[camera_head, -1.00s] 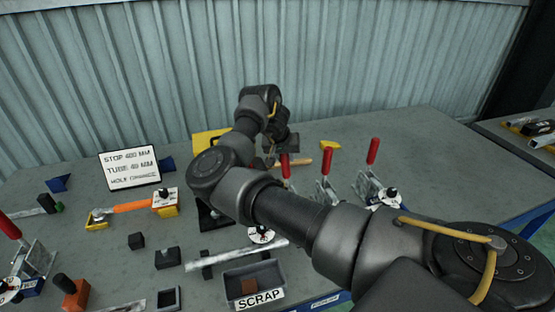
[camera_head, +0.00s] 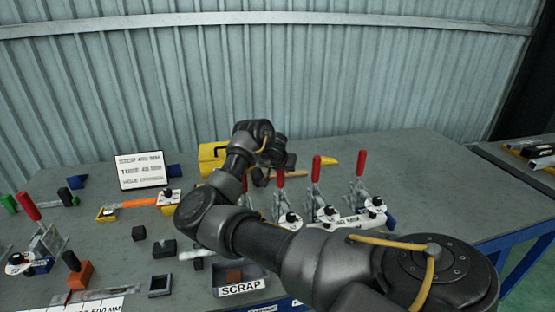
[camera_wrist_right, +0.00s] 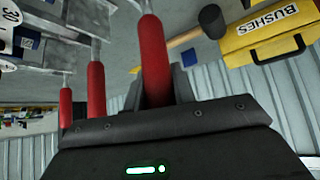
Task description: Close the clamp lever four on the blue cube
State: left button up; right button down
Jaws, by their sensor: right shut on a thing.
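In the head view several toggle clamps with red handles stand in a row right of centre. Their upright red levers include one near my gripper (camera_head: 279,178), a middle one (camera_head: 316,169) and a right one (camera_head: 360,164). My right gripper (camera_head: 264,176) is at the left end of this row, partly hidden by my arm. In the right wrist view it (camera_wrist_right: 157,90) is shut on a red lever handle (camera_wrist_right: 152,50). Two more red handles (camera_wrist_right: 96,92) show to its left. A blue block (camera_head: 390,221) shows by the rightmost clamp. My left gripper is out of view.
A yellow BUSHES case (camera_wrist_right: 268,38) and a dark-headed mallet (camera_wrist_right: 212,20) lie close to the gripper. The grey SCRAP bin (camera_head: 258,272) is at the front. A sign (camera_head: 140,170) stands at the left. Bare table (camera_head: 420,165) lies at the right.

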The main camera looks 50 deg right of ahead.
jog(key=c, duration=1.4)
grip_release()
jog(key=shift+s+f, duration=0.1)
jog(key=shift+s, duration=0.05)
jog(key=shift+c, duration=0.2)
jog(key=shift+o, duration=1.4)
jog(key=shift+d, duration=0.1)
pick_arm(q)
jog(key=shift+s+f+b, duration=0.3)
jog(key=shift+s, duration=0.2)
pick_arm(e)
jog(key=v, duration=1.1)
